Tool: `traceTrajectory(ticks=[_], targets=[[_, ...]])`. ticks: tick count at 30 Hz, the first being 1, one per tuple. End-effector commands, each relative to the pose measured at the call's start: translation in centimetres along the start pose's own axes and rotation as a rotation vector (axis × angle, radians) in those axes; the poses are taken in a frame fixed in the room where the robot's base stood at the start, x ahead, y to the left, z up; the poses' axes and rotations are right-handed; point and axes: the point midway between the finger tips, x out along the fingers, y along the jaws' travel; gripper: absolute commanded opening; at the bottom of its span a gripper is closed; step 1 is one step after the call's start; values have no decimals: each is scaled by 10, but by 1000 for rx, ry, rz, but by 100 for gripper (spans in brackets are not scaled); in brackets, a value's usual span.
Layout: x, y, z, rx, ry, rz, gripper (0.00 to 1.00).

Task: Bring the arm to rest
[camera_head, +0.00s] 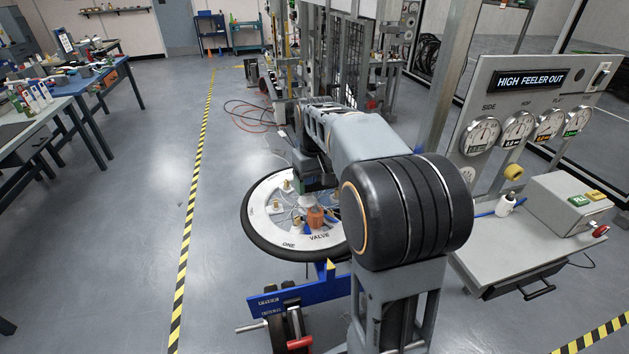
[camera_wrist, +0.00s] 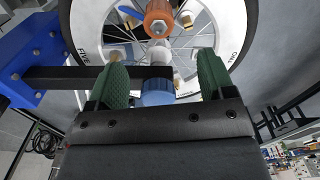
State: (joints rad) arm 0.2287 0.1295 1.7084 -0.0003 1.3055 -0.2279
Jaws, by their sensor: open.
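My gripper (camera_wrist: 163,80) shows in the wrist view with its two green finger pads apart, so it is open. A blue cylindrical piece with a white part above it (camera_wrist: 157,92) appears between the pads. I cannot tell whether either pad touches it. My arm is bent out over a black-tyred wheel (camera_head: 268,235) with a white labelled ring and an orange hub piece (camera_head: 315,216). The wheel (camera_wrist: 90,22) and orange hub piece (camera_wrist: 158,18) also show close beyond the fingers in the wrist view. In the head view my arm hides part of the wheel and most of my gripper.
A blue wheel stand (camera_head: 300,293) is below the wheel. A gauge panel (camera_head: 525,120) reading "HIGH FEELER OUT" and a grey side table (camera_head: 480,262) stand to the right. Workbenches (camera_head: 75,85) line the left. The floor around the striped line (camera_head: 192,190) is clear.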

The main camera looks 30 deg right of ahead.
Motion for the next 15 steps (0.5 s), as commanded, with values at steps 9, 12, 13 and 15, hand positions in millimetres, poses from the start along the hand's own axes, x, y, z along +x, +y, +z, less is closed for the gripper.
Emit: traceTrajectory(ticks=[9,12,13,15], targets=[[-6,0,0,0,0,0,76],[-6,0,0,0,0,0,76],[-6,0,0,0,0,0,76],[-6,0,0,0,0,0,76]])
